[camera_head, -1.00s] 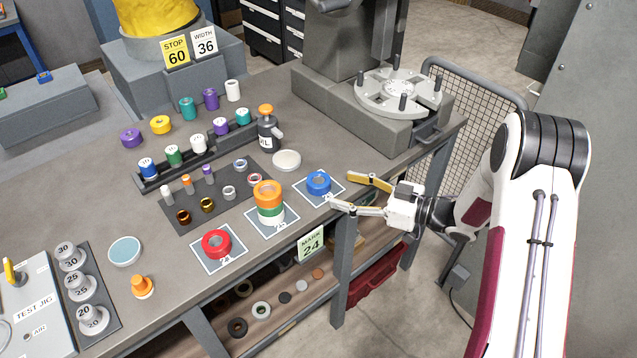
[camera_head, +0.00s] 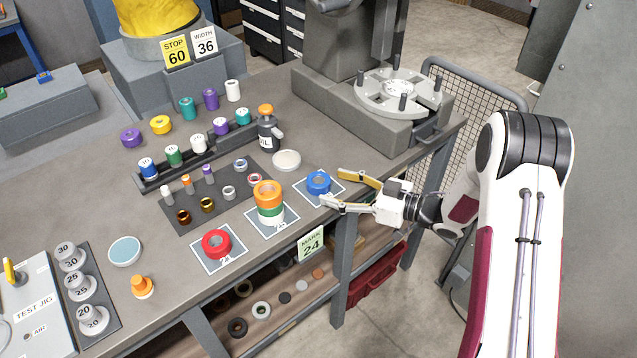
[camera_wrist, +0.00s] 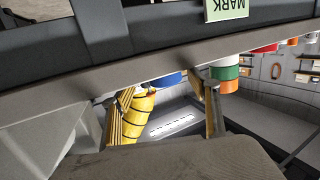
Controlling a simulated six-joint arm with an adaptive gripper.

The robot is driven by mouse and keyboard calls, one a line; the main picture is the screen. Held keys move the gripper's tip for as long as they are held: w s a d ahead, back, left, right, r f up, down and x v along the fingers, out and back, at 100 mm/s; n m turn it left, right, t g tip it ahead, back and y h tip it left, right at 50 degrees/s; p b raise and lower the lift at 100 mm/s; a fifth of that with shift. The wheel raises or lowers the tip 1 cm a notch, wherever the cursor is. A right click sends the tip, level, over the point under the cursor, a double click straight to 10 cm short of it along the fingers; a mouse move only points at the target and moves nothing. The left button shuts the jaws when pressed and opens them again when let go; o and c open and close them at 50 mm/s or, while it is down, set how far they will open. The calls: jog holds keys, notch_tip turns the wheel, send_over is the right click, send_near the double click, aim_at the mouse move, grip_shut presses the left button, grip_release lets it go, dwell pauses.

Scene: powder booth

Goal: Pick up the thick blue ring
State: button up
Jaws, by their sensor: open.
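The thick blue ring (camera_head: 318,183) lies flat on a white-bordered square mat (camera_head: 334,196) near the table's front edge. My gripper (camera_head: 331,187) is open, its two fingers pointing left at the ring from the right. The near fingertip is by the mat's front corner and the far fingertip is just right of the ring; I cannot tell whether either touches it. In the wrist view my gripper (camera_wrist: 165,98) shows its fingers apart, with a part of the blue ring (camera_wrist: 168,80) beyond the table edge between them.
Left of the ring stands an orange, green and white stack (camera_head: 269,203); further left lies a red ring (camera_head: 216,244). A white disc (camera_head: 286,160) lies behind. The table's front edge carries a MARK 24 sign (camera_head: 311,244). A fixture with pegs (camera_head: 398,92) stands at the back right.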

aim_at(329, 185)
jog(key=shift+w+a+r, duration=0.1)
jog(key=shift+a, duration=0.7)
jog(key=shift+r+x, duration=0.15)
jog(key=shift+x, duration=0.8)
jog(key=shift+r+x, duration=0.15)
jog(key=shift+x, duration=0.75)
jog(key=shift+a+f, duration=0.1)
jog(key=c, duration=1.4)
